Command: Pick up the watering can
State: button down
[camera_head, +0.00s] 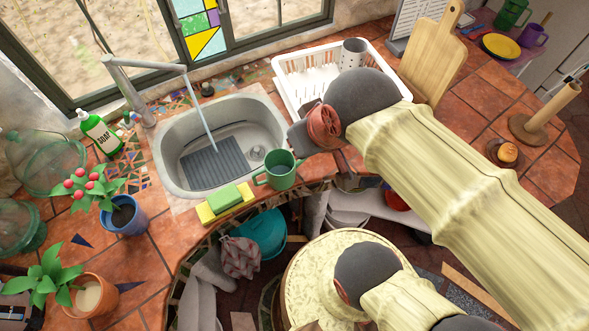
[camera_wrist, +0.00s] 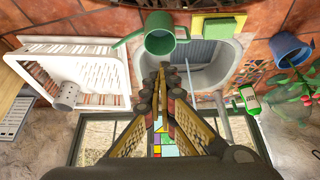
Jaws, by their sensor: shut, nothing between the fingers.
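The green watering can (camera_head: 281,170) stands upright on the front rim of the sink, right of a yellow and green sponge (camera_head: 224,200). In the wrist view the watering can (camera_wrist: 160,38) is beyond my fingertips, its thin spout pointing left and its handle on the right. My gripper (camera_wrist: 170,72) is shut and empty, its fingertips close to the can in that picture but apart from it. In the head view my arm comes in from the right and ends just right of the can; its fingers are mostly hidden there.
The sink (camera_head: 170,170) with its faucet (camera_head: 145,62) lies behind the can. A white dish rack (camera_head: 290,85) stands at the back, a cutting board (camera_head: 432,55) to its right. A soap bottle (camera_head: 100,133) and potted plants (camera_head: 122,215) are at left. The counter's edge is just in front.

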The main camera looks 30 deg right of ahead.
aim_at(281, 166)
jog(key=k+l+u, duration=0.1)
jog(key=l+u, duration=0.3)
jog(key=k+l+u, duration=0.2)
jog(key=l+u, duration=0.2)
jog(key=k+l+u, duration=0.25)
jog(key=l+u, duration=0.15)
